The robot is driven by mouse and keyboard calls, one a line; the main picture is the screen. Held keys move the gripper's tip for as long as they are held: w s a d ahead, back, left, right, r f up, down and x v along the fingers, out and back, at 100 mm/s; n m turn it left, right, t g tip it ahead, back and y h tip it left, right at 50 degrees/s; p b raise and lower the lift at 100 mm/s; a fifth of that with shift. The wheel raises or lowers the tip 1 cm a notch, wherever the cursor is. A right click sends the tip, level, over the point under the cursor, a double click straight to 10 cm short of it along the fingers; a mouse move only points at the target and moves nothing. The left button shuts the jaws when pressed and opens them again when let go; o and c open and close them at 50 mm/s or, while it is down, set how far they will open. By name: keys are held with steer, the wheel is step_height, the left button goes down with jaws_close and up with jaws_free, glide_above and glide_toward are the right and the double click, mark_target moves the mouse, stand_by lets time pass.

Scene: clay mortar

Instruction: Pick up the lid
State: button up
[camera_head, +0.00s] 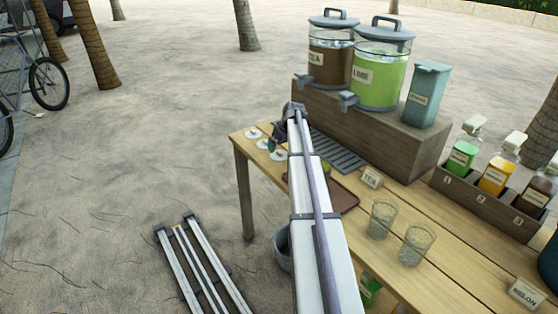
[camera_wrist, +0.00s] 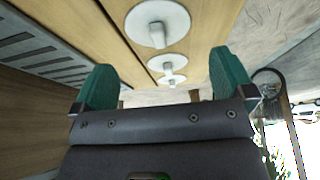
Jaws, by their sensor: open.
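Several small white round lids with knobs lie in a row at the table's far left corner. The lid nearest my arm (camera_head: 279,155) lies in front of a middle lid (camera_head: 262,144) and a far lid (camera_head: 253,133). In the wrist view, a large lid (camera_wrist: 140,20) shows at the top and another lid (camera_wrist: 168,64) below it, between the jaws. My gripper (camera_head: 271,145) has teal fingers; in the wrist view the gripper (camera_wrist: 163,60) is open and empty, its fingers wide apart. It is over or beside the lids; I cannot tell its exact height.
A wooden riser (camera_head: 400,135) carries the tea dispenser (camera_head: 330,60) and lime dispenser (camera_head: 378,75) behind my arm. A slatted drip tray (camera_head: 338,150) lies before it. Two glasses (camera_head: 382,218) and a bottle rack (camera_head: 485,200) stand to the right. Sand lies left of the table.

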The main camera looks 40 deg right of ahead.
mark_target(280, 150)
steer(key=b+x, duration=0.4)
steer(key=x, duration=0.1)
steer(key=shift+d+f, duration=0.1)
steer(key=shift+f, duration=0.05)
steer(key=shift+r, duration=0.2)
steer(key=c, duration=0.8)
steer(key=shift+o, duration=0.2)
